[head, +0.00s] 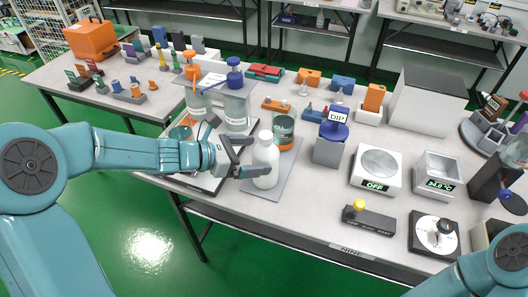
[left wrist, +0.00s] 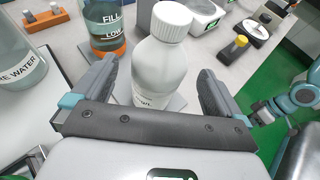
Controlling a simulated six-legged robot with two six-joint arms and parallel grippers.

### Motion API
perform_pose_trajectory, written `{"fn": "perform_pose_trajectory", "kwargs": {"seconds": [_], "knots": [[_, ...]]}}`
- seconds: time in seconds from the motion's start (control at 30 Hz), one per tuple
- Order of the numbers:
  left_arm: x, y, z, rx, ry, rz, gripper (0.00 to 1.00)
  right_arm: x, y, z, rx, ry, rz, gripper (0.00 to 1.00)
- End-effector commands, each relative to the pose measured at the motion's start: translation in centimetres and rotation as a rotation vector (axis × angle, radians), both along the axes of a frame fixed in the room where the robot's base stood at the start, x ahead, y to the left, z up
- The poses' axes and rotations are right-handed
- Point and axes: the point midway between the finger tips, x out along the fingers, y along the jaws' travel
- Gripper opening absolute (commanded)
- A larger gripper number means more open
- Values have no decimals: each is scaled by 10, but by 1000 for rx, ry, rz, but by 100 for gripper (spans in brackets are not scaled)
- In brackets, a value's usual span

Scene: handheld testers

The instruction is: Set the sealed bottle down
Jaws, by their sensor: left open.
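The white bottle (head: 265,163) stands upright with its white cap on, on a grey mat (head: 289,182) at the front of the table. In the left wrist view the bottle (left wrist: 160,62) rises between the fingers, with part of a label low on its side. My left gripper (head: 244,158) is open, with one finger on each side of the bottle. Gaps show between the fingers and the bottle in the wrist view.
Clear containers (head: 236,103) stand to the left. The table's front edge is close to the mat.

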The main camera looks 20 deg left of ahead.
Motion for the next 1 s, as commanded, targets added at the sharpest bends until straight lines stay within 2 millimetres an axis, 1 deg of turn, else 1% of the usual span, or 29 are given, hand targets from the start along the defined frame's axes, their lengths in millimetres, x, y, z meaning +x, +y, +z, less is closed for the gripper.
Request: {"fn": "perform_pose_trajectory", "kwargs": {"seconds": [0.03, 0.1, 0.2, 0.33, 0.5, 1.0], "knots": [[-7, 10, 8, 1, -1, 7, 100, 0, 0, 4, 0, 0, 0, 43], [-18, 22, 14, 2, -2, 6, 100, 0, 0, 6, 0, 0, 0, 43], [-32, 35, 21, 1, 0, 5, 100, 0, 0, 8, 0, 0, 0, 43], [-43, 47, 27, 0, 0, 4, 100, 0, 0, 10, 0, 0, 0, 43], [-50, 53, 30, 0, 1, 1, 100, 0, 0, 11, 0, 0, 0, 43], [-50, 53, 30, -1, 1, 0, 100, 0, 0, 11, 0, 0, 0, 43]]}}
